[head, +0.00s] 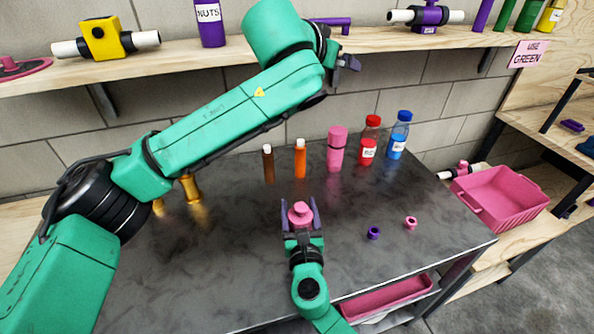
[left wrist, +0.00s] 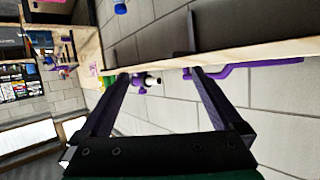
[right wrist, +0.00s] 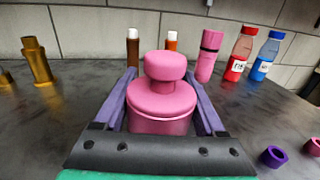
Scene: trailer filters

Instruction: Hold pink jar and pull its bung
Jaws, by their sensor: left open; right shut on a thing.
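The pink jar (head: 300,216) is between the fingers of my right gripper (head: 300,210), near the front middle of the dark table. In the right wrist view the jar (right wrist: 161,108) stands upright with its round pink bung (right wrist: 165,65) seated on top. My right gripper is shut on the jar's body, a finger on each side. My left gripper (head: 345,62) is raised high near the wall shelf, well above and behind the jar. In the left wrist view the left gripper (left wrist: 165,72) is open and empty, with the shelf and wall beyond it.
Brown (head: 268,164) and orange (head: 300,160) bottles, a pink cylinder (head: 336,149), and red (head: 369,140) and blue (head: 399,136) bottles stand at the table's back. Purple (head: 373,233) and pink (head: 410,223) rings lie right of the jar. The wooden shelf (head: 200,64) overhangs the back.

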